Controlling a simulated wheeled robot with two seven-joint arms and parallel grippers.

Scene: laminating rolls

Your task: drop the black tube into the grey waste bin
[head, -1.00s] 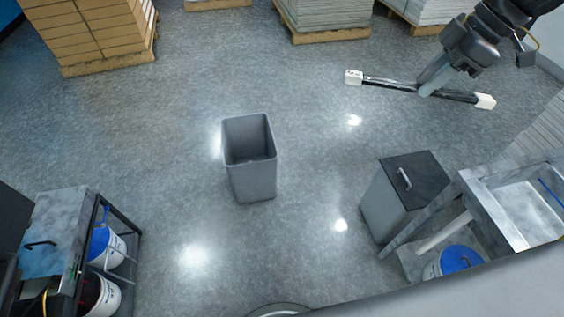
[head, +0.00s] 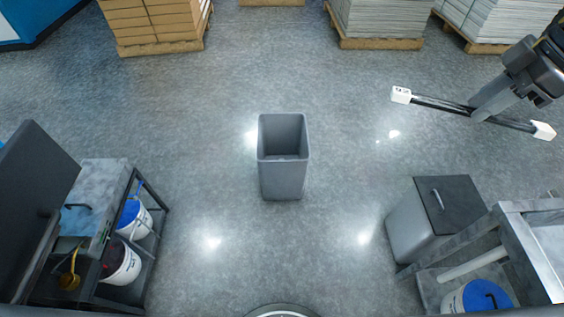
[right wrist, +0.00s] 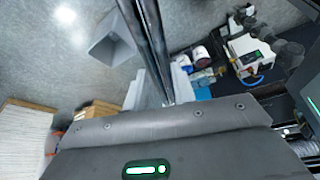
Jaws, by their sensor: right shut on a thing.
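The black tube (head: 440,104) has white square end pieces, the left one marked with dark writing. My right gripper (head: 482,112) is shut on the tube near its middle and holds it above the floor at the upper right of the head view. In the right wrist view the tube (right wrist: 148,40) runs up from between the fingers. The grey waste bin (head: 283,178) stands upright and open-topped on the floor, left of the tube and nearer to me. It also shows in the right wrist view (right wrist: 108,48), beside the tube. My left gripper is not in view.
A grey box with a dark, handled lid (head: 448,205) and a metal bench (head: 520,240) stand at the right. A cart (head: 104,195) with tubs stands at the left. Loaded pallets (head: 380,42) line the back. The floor around the bin is clear.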

